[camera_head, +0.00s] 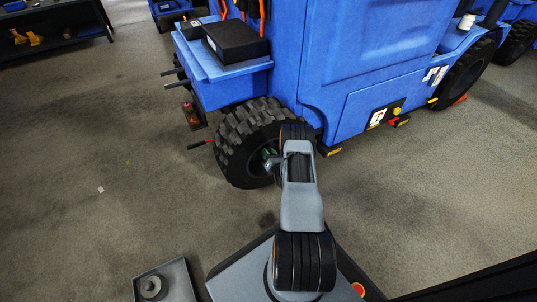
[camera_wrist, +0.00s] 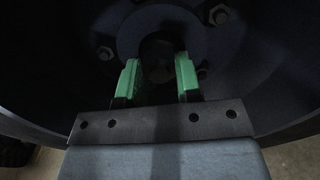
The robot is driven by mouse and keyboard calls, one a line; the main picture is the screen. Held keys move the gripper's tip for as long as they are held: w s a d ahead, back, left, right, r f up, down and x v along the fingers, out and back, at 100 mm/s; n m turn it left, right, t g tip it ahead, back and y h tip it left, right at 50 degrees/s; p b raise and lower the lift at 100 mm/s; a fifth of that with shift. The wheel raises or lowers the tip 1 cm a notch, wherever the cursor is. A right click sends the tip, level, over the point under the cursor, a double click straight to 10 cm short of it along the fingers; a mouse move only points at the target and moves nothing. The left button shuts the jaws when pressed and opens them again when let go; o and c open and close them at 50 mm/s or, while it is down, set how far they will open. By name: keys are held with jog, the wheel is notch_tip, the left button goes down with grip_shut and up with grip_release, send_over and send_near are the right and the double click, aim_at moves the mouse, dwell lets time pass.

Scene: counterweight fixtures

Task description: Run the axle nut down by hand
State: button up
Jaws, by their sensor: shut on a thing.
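The axle nut (camera_wrist: 158,72) is a dark round shape at the middle of the wheel hub (camera_wrist: 205,35) in the wrist view; its edges are hard to see in the shadow. My gripper (camera_wrist: 156,63) has its green fingers on either side of it, shut on it. In the head view my gripper (camera_head: 270,157) reaches the hub of the blue machine's near wheel (camera_head: 235,150), and my arm hides much of the hub and the nut. Several bolts (camera_wrist: 219,14) ring the hub around the fingers.
The blue machine (camera_head: 350,60) stands behind the wheel, with a black box (camera_head: 235,41) on its ledge. A grey tray (camera_head: 184,275) holding a round grey piece (camera_head: 151,287) is at bottom left.

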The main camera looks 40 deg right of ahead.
jog(key=shift+a, duration=0.1)
dwell(0.3)
jog(key=o, duration=0.8)
jog(key=shift+o, duration=0.6)
